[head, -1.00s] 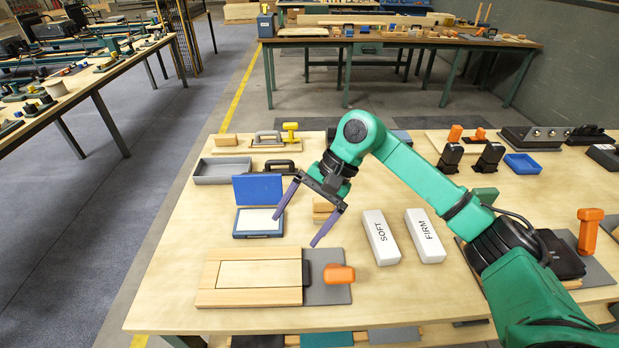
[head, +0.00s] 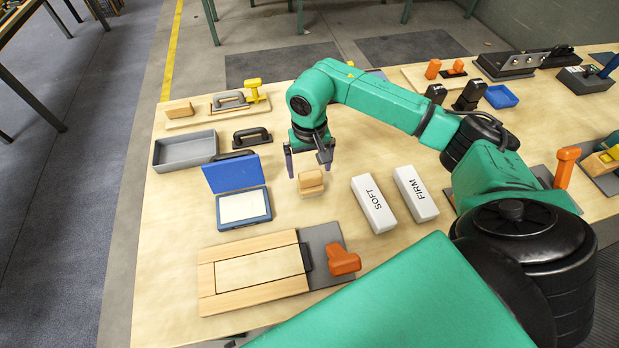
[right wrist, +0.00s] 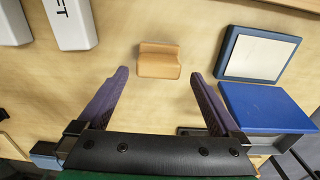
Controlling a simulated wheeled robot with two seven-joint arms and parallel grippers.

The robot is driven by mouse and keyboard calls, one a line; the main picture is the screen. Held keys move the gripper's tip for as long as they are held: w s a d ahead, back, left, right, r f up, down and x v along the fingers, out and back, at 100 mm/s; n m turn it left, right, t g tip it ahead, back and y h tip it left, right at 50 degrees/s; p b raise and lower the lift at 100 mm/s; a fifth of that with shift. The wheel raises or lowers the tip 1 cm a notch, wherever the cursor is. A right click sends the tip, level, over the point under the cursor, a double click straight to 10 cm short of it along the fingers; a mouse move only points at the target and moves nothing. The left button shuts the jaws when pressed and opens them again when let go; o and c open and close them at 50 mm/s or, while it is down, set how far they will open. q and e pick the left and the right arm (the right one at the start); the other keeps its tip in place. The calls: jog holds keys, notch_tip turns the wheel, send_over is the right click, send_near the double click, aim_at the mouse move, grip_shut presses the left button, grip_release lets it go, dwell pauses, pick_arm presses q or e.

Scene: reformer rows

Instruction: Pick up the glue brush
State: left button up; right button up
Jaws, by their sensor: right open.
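I cannot name the glue brush for certain. A small tan wooden piece with a stepped top (head: 311,182) stands on the table between the blue pad box and the white blocks. It may be the brush. My right gripper (head: 309,166) is open and empty, pointing down just behind and above this piece. In the right wrist view the tan piece (right wrist: 159,62) lies just beyond the gap between the two purple fingers, apart from both. My left gripper is not in view.
A blue box with open lid (head: 243,208) stands left of the tan piece. White SOFT (head: 373,204) and FIRM (head: 416,195) blocks stand right. In front are a wooden framed board (head: 230,280) and an orange handle (head: 343,260). A grey tray (head: 184,151) is back left.

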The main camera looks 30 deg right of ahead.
aim_at(311, 174)
notch_tip(311, 174, down, 3)
jog(key=shift+s+d+r+p, duration=0.1)
jog(key=shift+p, duration=0.5)
jog(key=shift+f, duration=0.45)
jog(key=c, duration=1.3)
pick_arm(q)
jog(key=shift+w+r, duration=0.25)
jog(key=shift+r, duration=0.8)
pick_arm(e)
jog(key=shift+c, duration=0.2)
